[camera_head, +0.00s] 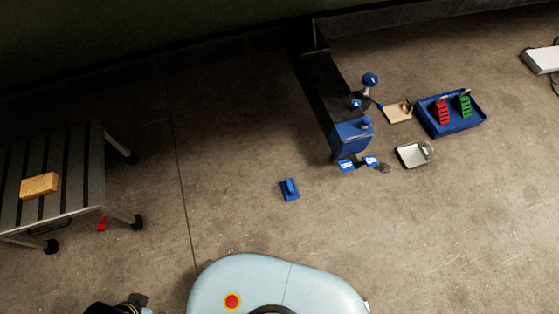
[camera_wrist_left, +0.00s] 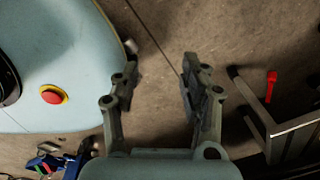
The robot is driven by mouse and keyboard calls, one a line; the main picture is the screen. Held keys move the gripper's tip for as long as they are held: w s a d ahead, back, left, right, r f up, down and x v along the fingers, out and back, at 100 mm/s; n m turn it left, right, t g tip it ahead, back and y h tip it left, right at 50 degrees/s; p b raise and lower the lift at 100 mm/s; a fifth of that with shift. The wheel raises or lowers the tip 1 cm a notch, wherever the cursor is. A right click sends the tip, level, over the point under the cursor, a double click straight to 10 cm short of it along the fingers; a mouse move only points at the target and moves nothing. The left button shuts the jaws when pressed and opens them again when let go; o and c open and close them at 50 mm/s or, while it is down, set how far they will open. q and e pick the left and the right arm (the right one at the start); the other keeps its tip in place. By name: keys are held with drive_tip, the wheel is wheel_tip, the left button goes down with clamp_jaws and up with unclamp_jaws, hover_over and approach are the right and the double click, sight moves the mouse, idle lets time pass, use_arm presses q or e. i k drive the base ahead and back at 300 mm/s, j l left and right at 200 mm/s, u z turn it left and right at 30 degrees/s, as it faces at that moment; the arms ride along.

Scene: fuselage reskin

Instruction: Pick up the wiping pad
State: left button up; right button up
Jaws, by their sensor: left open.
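A tan, sponge-like block (camera_head: 39,186), the likeliest wiping pad, lies on the slatted cart (camera_head: 68,205) at the far left of the head view. A small blue block with a raised grip (camera_head: 290,189) lies on the open floor. My left gripper (camera_wrist_left: 157,75) is open and empty over bare floor in the left wrist view. Its arm (camera_head: 118,306) barely shows at the bottom edge of the head view, right of and below the cart. The tan block is not visible in the left wrist view. My right gripper is not in view.
The cart's frame (camera_wrist_left: 300,125) stands right of my left gripper in the wrist view, with a red tool (camera_wrist_left: 271,86) on the floor. A blue tray (camera_head: 450,128), a metal tray (camera_head: 408,156) and a dark beam (camera_head: 322,92) are at right. Mid-floor is mostly clear.

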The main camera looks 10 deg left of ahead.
sight(290, 192)
drive_tip(key=k+j+u, duration=0.1)
drive_tip(key=k+j, duration=0.15)
drive_tip(key=u, duration=0.6)
drive_tip(key=i+l+u, duration=0.1)
drive_tip(key=l+u, duration=0.35)
drive_tip(key=l, duration=0.15)
drive_tip(key=l+u, duration=0.6)
drive_tip(key=l, duration=1.65)
